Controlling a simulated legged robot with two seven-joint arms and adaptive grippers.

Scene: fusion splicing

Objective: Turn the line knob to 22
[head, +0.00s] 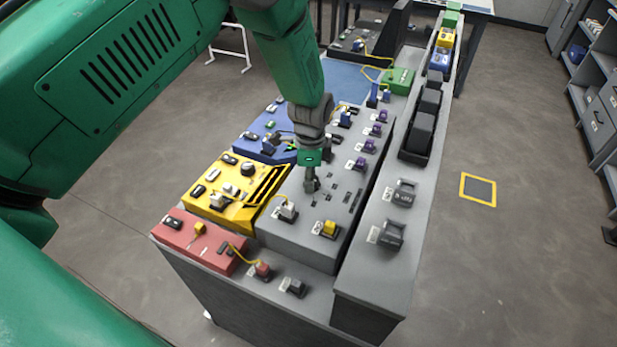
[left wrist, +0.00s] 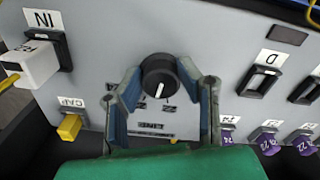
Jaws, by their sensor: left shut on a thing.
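The line knob (left wrist: 159,76) is a round black dial with a white pointer line, on the grey panel in the left wrist view. Its pointer is toward the picture's bottom. Small dark markings sit below it, partly hidden by the fingers and too small to read surely. My left gripper (head: 311,184) comes down on the grey panel (head: 300,232) in the head view and hides the knob there. In the left wrist view its two blue-padded fingers close on the knob from both sides. My right gripper is not in view.
The white IN plug (left wrist: 37,62) and yellow CAP plug (left wrist: 70,127) stand left of the knob in the left wrist view. A black D socket (left wrist: 260,82) and several purple plugs (left wrist: 265,139) are to the right. Yellow (head: 225,213) and red (head: 187,238) modules adjoin the panel.

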